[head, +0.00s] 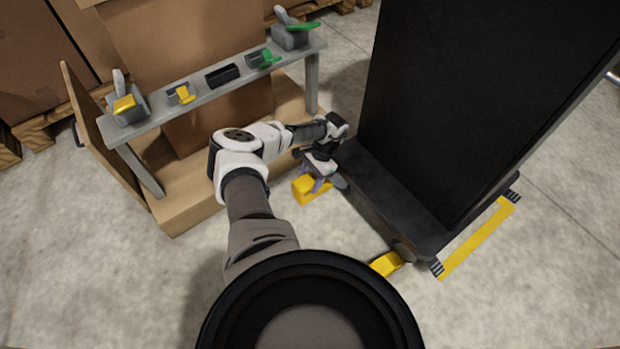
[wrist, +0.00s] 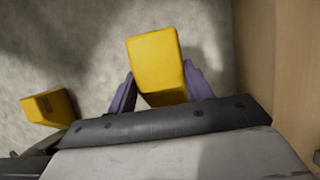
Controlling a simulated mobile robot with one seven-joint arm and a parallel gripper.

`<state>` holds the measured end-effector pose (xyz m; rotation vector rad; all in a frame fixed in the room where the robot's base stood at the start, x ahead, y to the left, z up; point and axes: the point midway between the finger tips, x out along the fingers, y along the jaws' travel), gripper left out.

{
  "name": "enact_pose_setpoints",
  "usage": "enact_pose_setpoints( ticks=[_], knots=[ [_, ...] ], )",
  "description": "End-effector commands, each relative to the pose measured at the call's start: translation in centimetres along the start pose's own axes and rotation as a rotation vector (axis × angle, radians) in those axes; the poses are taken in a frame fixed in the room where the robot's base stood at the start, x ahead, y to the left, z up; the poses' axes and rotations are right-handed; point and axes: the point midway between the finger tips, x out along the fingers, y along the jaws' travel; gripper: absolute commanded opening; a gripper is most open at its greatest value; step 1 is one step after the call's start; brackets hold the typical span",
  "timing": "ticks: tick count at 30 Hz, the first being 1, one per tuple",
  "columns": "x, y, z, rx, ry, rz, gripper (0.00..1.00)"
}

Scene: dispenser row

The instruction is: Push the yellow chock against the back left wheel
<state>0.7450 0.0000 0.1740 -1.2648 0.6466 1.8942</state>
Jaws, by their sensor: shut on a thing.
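A yellow chock (head: 304,191) is at the left side of the tall dark cart (head: 375,193), near its far end. My gripper (head: 320,184) is shut on this chock. In the wrist view the chock (wrist: 156,60) sits between the two purple fingers of my gripper (wrist: 160,88) and sticks out past them. I cannot tell whether it touches the floor. The wheel at that end is hidden behind my gripper and the cart base. A second yellow chock (head: 387,263) lies on the floor beside the cart's near wheel (head: 403,251); it also shows in the wrist view (wrist: 46,106).
A grey shelf (head: 216,92) with yellow and green-handled dispensers stands on a cardboard-coloured platform (head: 182,216) at the left, close to my gripper. A yellow floor strip (head: 476,238) lies right of the cart. The floor (head: 130,285) at the near left is clear.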

Motion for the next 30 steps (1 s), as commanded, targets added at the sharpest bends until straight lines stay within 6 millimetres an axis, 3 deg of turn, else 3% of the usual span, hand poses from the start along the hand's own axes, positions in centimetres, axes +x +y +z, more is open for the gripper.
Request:
enact_pose_setpoints(
  ticks=[1, 18, 30],
  knots=[
    [0.9, -0.1, -0.4, 0.000, -0.001, -0.002, 0.21],
    [5.9, -0.1, -2.5, -0.001, 0.000, -0.002, 0.21],
    [7.4, -0.1, -3.1, -0.001, 0.001, -0.001, 0.21]
  ],
)
